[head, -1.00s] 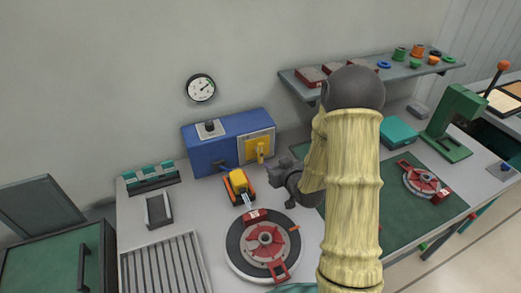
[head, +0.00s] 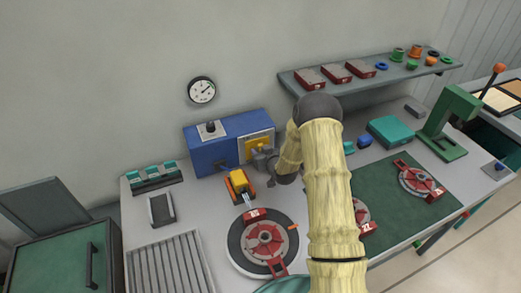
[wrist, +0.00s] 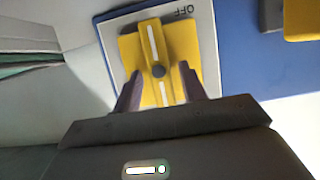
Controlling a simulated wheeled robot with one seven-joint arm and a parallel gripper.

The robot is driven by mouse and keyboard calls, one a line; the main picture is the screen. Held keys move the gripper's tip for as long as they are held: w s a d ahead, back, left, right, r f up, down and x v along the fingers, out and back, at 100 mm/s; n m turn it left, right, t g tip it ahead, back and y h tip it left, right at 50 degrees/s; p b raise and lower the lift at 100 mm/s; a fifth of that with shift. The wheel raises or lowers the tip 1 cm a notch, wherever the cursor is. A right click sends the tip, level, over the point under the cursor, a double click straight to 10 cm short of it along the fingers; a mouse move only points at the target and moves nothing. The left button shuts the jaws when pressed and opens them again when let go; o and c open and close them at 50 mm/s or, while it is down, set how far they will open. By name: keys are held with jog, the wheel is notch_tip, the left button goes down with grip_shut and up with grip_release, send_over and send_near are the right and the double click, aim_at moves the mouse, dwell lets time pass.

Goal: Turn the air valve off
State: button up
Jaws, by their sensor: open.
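The air valve is a yellow plate and handle (wrist: 152,42) on a white-edged panel of a blue box. In the wrist view the handle, with a white stripe, runs nearly upright in the picture through a dark round pivot. The word OFF shows upside down near the panel's upper right corner. My gripper (wrist: 160,88) is open, with one dark finger on each side of the handle; I cannot tell whether they touch it. In the head view the blue box (head: 212,154) stands against the wall, and my gripper (head: 262,158) hides the lower part of the valve (head: 258,142).
A yellow-orange device (head: 239,186) stands just below the box, close to my wrist. A round fixture with red parts (head: 262,246) is in front. A shelf (head: 380,76) with red blocks hangs at the right. A round gauge (head: 201,90) is on the wall.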

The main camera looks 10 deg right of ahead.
jog(key=shift+a, duration=0.15)
jog(key=shift+w, duration=0.1)
grip_shut()
jog(key=shift+b, duration=0.3)
jog(key=m+y+b, duration=0.2)
jog(key=b, duration=0.1)
jog(key=shift+w+d+f+m, duration=0.1)
jog(key=shift+d+f+m, duration=0.05)
jog(key=shift+d+m, duration=0.25)
jog(key=m+y+b, duration=0.2)
jog(key=m, duration=0.1)
jog(key=shift+d+f, duration=0.1)
jog(key=shift+d, duration=0.15)
jog(key=m+y+b, duration=0.1)
jog(key=m, duration=0.1)
jog(key=m+y+b, duration=0.1)
jog(key=m+b, duration=0.1)
jog(key=shift+d+f+t, duration=0.15)
jog(key=shift+f+t, duration=0.2)
jog(key=shift+t, duration=0.05)
jog(key=shift+f+m+t+y+b, duration=0.15)
jog(key=shift+m+t+y+b, duration=0.45)
jog(key=shift+m+b, duration=0.9)
jog(key=shift+m, duration=0.4)
